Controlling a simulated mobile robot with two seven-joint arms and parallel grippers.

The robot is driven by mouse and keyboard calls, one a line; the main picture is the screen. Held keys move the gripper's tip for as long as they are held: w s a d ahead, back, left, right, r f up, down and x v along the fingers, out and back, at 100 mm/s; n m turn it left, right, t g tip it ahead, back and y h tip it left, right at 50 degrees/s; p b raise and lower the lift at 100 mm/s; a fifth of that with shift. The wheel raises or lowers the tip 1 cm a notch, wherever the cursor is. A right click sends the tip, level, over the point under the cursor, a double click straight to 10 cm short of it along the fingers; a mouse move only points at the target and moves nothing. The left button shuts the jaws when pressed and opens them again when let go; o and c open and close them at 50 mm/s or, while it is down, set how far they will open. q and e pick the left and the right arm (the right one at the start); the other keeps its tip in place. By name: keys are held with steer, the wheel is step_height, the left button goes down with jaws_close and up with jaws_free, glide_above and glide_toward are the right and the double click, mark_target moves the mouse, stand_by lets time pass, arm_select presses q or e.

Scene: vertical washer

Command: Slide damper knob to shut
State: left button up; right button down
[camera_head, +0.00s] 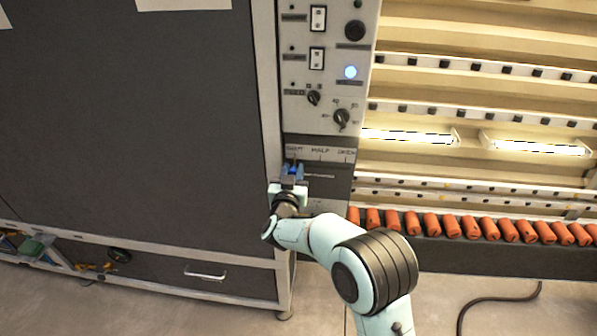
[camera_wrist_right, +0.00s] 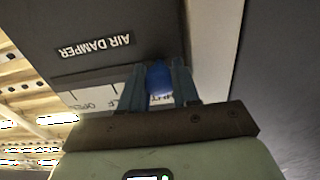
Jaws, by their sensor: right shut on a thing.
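The blue damper knob (camera_head: 293,170) is at the left end of a horizontal slot on the grey damper panel, below the leftmost label of the scale plate (camera_head: 320,154). That label looks like SHUT; HALF and OPEN stand to its right. My right gripper (camera_head: 292,173) is shut on the knob. The AIR DAMPER label (camera_wrist_right: 96,46) appears upside down there. My left gripper is in neither view.
Switches and dials, including a lower dial (camera_head: 341,118), are above the damper panel. A dark cabinet door (camera_head: 130,120) is to the left. To the right is an open rack with lamps and a row of orange rollers (camera_head: 490,228). A black cable (camera_head: 490,300) lies on the floor.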

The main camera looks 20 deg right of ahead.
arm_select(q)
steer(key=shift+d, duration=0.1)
arm_select(e)
steer(key=shift+a, duration=0.25)
steer(key=c, duration=0.8)
jaws_free()
steer(key=shift+r, duration=0.1)
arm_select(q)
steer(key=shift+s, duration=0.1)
arm_select(e)
steer(key=shift+d, duration=0.1)
